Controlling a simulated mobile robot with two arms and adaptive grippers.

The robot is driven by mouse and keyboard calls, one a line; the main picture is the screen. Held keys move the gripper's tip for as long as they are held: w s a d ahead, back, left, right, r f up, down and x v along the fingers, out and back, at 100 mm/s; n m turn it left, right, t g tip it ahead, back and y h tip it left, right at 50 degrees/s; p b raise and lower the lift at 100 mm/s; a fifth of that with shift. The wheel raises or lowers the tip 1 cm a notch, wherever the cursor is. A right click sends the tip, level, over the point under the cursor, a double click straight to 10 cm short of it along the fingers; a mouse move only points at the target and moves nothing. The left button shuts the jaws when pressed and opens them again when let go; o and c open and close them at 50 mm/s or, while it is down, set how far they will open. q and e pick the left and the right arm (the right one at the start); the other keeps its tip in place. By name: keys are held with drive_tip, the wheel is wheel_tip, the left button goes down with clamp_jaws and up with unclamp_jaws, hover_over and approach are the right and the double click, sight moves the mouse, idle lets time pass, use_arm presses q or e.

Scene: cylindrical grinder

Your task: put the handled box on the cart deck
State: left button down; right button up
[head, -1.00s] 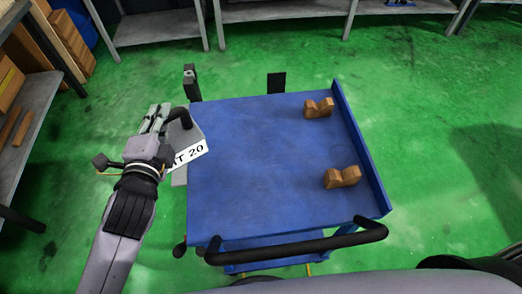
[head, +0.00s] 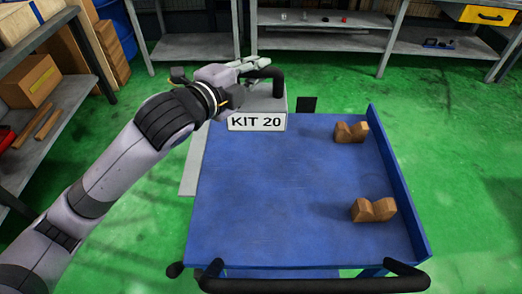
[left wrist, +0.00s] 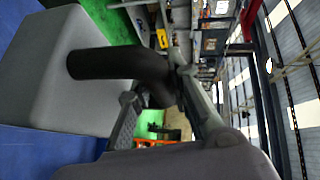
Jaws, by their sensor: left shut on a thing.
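The handled box is grey, with a black handle (head: 278,82) and a white "KIT 20" label (head: 257,122). In the head view the box (head: 262,103) shows at the far left corner of the blue cart deck (head: 280,190). My left gripper (head: 258,67) is shut on the handle at the top of the box. In the left wrist view the grey box (left wrist: 55,75) fills the left side, with its black handle (left wrist: 115,65) running into the fingers. Blue deck shows below it there. I cannot tell whether the box touches the deck. My right gripper is not in view.
Two wooden V-shaped blocks (head: 351,133) (head: 374,209) sit on the deck's right side, beside a raised blue edge (head: 398,185). A black push handle (head: 315,284) crosses the near end. The deck's middle is clear. Shelves stand left (head: 40,140) and behind (head: 320,38).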

sight(255, 116)
use_arm(q)
wheel_tip(255, 116, down, 12)
drive_tip(key=shift+r+b, duration=0.1)
drive_tip(key=shift+b, duration=0.35)
drive_tip(key=shift+f, duration=0.55)
wheel_tip(255, 116, down, 4)
drive_tip(key=shift+f, duration=0.1)
drive_tip(key=c, duration=1.9)
unclamp_jaws()
drive_tip(key=shift+f, duration=0.25)
drive_tip(key=shift+c, duration=0.2)
drive_tip(key=o, duration=0.5)
drive_tip(key=shift+c, duration=0.2)
drive_tip(key=shift+r, duration=0.1)
